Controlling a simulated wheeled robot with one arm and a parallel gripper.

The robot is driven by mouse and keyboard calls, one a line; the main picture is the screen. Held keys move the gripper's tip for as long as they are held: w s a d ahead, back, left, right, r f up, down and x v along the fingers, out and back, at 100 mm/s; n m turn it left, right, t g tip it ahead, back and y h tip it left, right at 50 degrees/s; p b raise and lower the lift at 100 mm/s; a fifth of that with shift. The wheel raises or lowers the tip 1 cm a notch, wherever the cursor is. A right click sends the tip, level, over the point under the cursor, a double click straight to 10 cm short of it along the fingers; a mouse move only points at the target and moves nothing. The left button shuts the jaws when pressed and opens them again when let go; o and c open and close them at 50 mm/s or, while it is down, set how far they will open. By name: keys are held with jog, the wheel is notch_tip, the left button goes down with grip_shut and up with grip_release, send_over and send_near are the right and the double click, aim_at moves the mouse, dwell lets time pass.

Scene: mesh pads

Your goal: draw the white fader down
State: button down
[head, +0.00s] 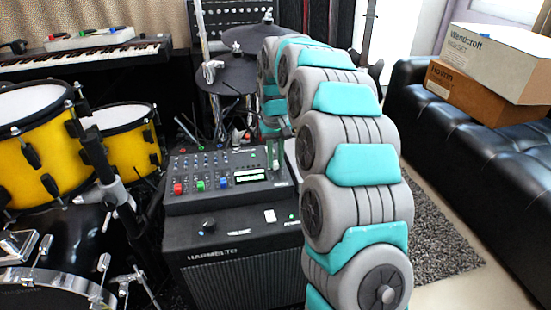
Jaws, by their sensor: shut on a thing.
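The dark mixer (228,196) sits on top of the amplifier, with rows of small knobs, coloured buttons and lit displays on its sloped face. My gripper (274,160) reaches down from above to the upper right part of the mixer's panel. It is small in the view and its jaws are shut at the panel, on the white fader.
The amplifier (240,270) under the mixer has a knob and a small white switch (270,215) on top. Yellow drums (35,150) stand close at left. A cymbal (250,38) is behind. A black sofa (460,110) with boxes is at right.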

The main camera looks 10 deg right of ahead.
aim_at(279, 179)
dwell(0.6)
jog(key=shift+s+b, duration=0.45)
jog(key=shift+s, duration=2.05)
jog(key=c, duration=0.8)
grip_release()
notch_tip(279, 179, up, 8)
jog(key=shift+f, duration=0.1)
jog(key=shift+s, duration=0.1)
